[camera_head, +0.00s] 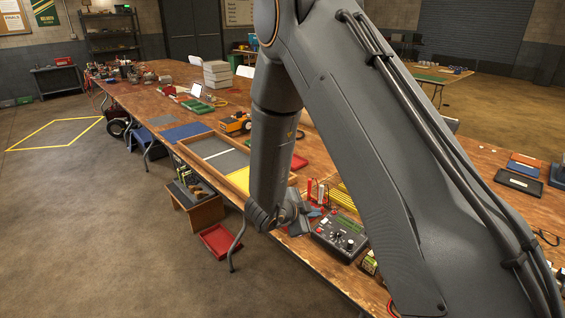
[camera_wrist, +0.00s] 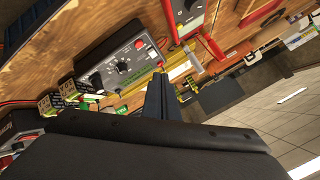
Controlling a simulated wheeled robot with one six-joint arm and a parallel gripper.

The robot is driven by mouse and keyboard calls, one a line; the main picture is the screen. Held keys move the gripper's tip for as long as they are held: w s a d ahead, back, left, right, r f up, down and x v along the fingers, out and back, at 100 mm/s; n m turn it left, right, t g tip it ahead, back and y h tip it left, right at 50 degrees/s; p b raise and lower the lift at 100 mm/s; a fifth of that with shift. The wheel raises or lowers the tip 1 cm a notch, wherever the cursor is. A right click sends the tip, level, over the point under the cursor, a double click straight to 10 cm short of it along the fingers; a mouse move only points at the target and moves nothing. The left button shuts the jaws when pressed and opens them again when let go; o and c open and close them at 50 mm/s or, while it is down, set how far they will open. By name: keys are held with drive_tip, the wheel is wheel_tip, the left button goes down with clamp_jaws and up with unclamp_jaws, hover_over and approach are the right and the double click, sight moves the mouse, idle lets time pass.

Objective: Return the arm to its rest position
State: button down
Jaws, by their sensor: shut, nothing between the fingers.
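My arm crosses the head view from the upper middle to the lower right, over the long wooden workbench (camera_head: 120,92). Its forearm hangs down to the wrist near the bench's front edge. My gripper (camera_wrist: 155,75) shows in the wrist view as two dark fingers pressed together, with nothing between them. In the head view the wrist hides most of it. A dark charger box (camera_head: 340,237) with dials and a green label is on the bench just right of the wrist. It also shows in the wrist view (camera_wrist: 120,64), beyond and left of the fingertips.
A wooden-framed tray (camera_head: 184,151) lies left of the forearm. An orange toy vehicle (camera_head: 236,123) stands behind it. A small wooden stool (camera_head: 198,212) and a red tray (camera_head: 220,241) are on the floor before the bench. The floor at left is mostly open.

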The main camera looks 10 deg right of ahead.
drive_tip(key=s+a+r+n+y, duration=0.45)
drive_tip(key=r+n+y, duration=0.35)
drive_tip(key=n, duration=0.2)
drive_tip(key=s+d+r+n+g, duration=0.1)
drive_tip(key=s+d+n+g, duration=0.2)
drive_tip(key=s, duration=0.7)
drive_tip(key=s+d+r+n+g, duration=0.2)
drive_tip(key=s+n, duration=0.3)
drive_tip(key=s, duration=0.4)
drive_tip(key=shift+s+d+g, duration=0.4)
drive_tip(key=shift+d+g, duration=0.1)
drive_tip(key=shift+d, duration=0.05)
